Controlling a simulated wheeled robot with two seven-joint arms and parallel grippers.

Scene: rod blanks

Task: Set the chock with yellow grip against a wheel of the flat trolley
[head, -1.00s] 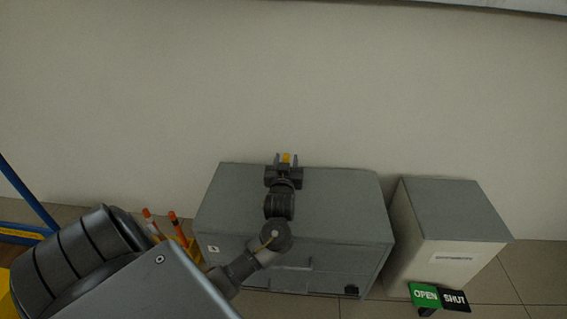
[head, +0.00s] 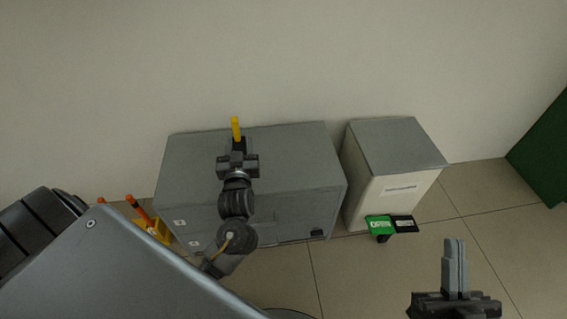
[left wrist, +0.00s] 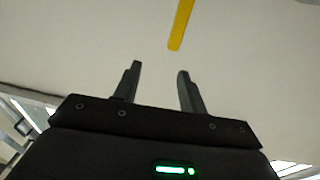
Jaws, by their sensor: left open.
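My left gripper (head: 238,148) is above the grey cabinet in the head view. Its two fingers stand apart in the left wrist view (left wrist: 158,75), with nothing between them. A yellow bar (head: 236,128) shows just past the fingertips in the head view, and also beyond them at the top of the left wrist view (left wrist: 181,25). I cannot tell if this bar is the chock's yellow grip; no chock body is clear. My right gripper (head: 455,250) is at the lower right of the head view, its fingers together and empty. The flat trolley is not recognisable in view.
A grey cabinet (head: 285,150) and a smaller grey-topped box (head: 395,145) stand by the pale wall. A green-and-black OPEN/SHUT sign (head: 381,226) is in front of the box. A yellow holder with orange-tipped sticks (head: 155,228) is at left. Tiled floor is clear at right.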

